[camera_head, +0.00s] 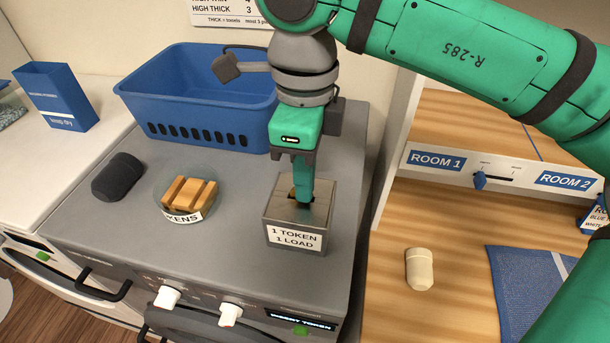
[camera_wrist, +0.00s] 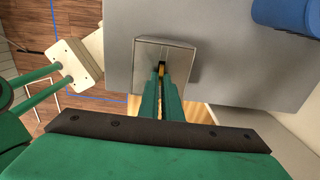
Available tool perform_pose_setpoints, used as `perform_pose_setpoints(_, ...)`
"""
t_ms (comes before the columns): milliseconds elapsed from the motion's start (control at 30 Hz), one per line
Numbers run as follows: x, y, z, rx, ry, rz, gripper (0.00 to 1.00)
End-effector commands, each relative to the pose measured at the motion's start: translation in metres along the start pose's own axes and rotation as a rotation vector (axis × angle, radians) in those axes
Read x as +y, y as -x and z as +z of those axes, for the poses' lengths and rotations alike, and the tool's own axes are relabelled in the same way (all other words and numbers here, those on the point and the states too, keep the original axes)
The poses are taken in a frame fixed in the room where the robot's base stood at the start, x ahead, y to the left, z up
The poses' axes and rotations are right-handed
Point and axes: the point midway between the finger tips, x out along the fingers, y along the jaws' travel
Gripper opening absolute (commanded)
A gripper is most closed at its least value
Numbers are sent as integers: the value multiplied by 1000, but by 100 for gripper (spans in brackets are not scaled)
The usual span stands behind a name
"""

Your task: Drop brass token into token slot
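The token box (camera_head: 298,222), grey metal and labelled "1 TOKEN 1 LOAD", stands on the grey machine top. It also shows in the wrist view (camera_wrist: 183,52). My gripper (camera_head: 301,192) points down right over the box, its green fingertips at the opening in its top. In the wrist view the fingers (camera_wrist: 164,75) are close together, with a small brass-coloured piece, the brass token (camera_wrist: 162,69), between their tips. Most of the token and the slot itself are hidden by the fingers. I cannot tell how deep the token sits.
A glass dish labelled "TOKENS" (camera_head: 184,215) with wooden bars stands left of the box. A dark cylinder (camera_head: 119,177) lies farther left. A blue basket (camera_head: 200,95) stands behind. A blue carton (camera_head: 57,96) is far left. A wooden shelf with a cream cylinder (camera_head: 419,270) is right.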

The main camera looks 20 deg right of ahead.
Motion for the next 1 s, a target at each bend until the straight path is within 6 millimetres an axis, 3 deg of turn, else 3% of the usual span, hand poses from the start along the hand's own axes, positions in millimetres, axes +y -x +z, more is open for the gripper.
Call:
perform_pose_setpoints(200, 0, 0, 0, 0, 0, 0, 0)
perform_pose_setpoints(300, 0, 0, 0, 0, 0, 0, 24)
perform_pose_setpoints(533, 0, 0, 0, 1, 0, 0, 26)
perform_pose_setpoints(600, 0, 0, 0, 1, 0, 0, 43)
perform_pose_setpoints(633, 0, 0, 0, 1, 0, 0, 45)
perform_pose_setpoints(1000, 0, 2, 0, 1, 0, -1, 45)
